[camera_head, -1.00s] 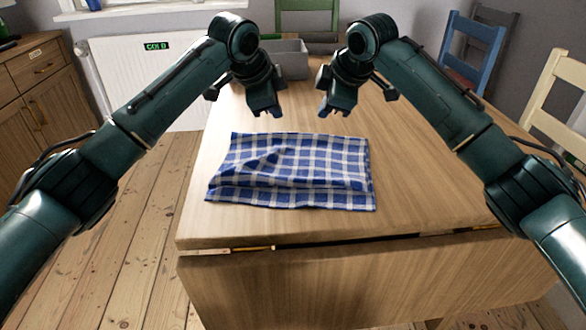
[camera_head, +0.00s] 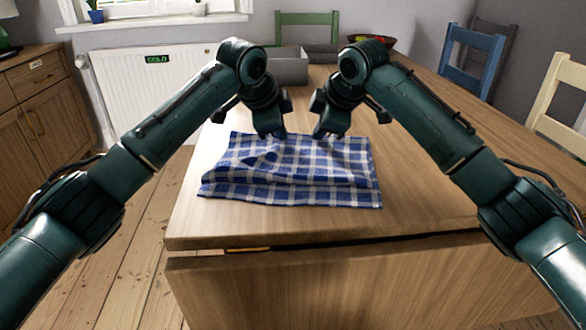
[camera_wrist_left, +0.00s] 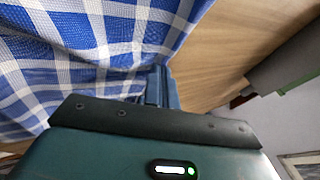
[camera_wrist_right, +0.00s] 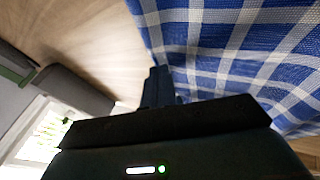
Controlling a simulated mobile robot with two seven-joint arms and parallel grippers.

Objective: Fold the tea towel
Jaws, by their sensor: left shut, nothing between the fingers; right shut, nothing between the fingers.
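The blue and white checked tea towel (camera_head: 290,175) lies on the wooden table, folded into a wide rectangle with a raised wrinkle at its left and layered edges at the front. It also shows close up in the left wrist view (camera_wrist_left: 90,50) and in the right wrist view (camera_wrist_right: 240,50). My left gripper (camera_head: 272,134) is shut and empty at the towel's far edge, left of its middle. My right gripper (camera_head: 327,136) is shut and empty at the same far edge, further right. I cannot tell whether either fingertip touches the cloth.
The wooden table (camera_head: 420,200) is clear around the towel. A grey tray (camera_head: 288,68) and a bowl (camera_head: 372,42) stand at the far end. Green (camera_head: 306,22), blue (camera_head: 470,55) and cream (camera_head: 560,90) chairs stand around the table.

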